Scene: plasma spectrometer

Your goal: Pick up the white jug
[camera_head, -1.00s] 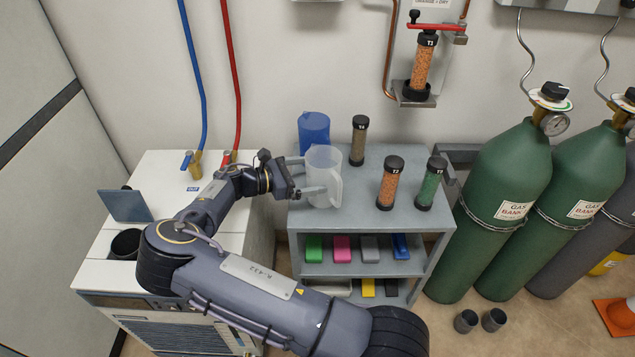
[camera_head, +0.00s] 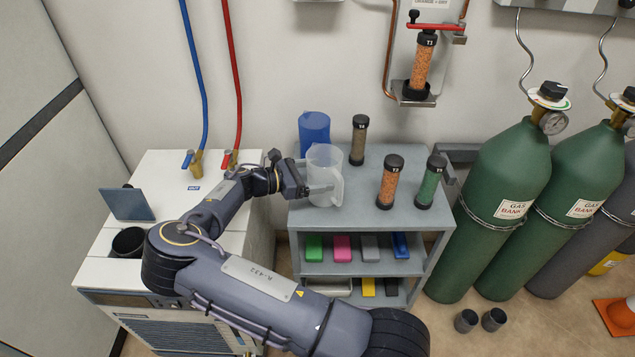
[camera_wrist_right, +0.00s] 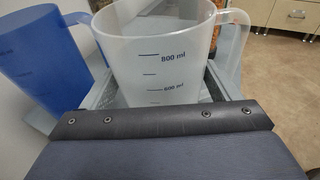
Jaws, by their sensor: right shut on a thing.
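The white jug (camera_head: 325,174) is translucent, with a handle on its right side, and stands upright on the grey shelf unit's top (camera_head: 295,215). My right gripper (camera_head: 316,176) reaches it from the left, with its fingers around the jug body and closed on it. In the right wrist view the jug (camera_wrist_right: 155,55) fills the middle, with blue 800 ml and 600 ml marks facing the camera; its lower part is hidden behind my gripper (camera_wrist_right: 155,90). My left gripper is not in view.
A blue jug (camera_head: 314,133) stands close behind the white jug. Capped columns stand nearby: a brown one (camera_head: 358,140), an orange one (camera_head: 390,182) and a green one (camera_head: 431,183). Green gas cylinders (camera_head: 508,190) stand to the right. A white machine (camera_head: 130,240) is at left.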

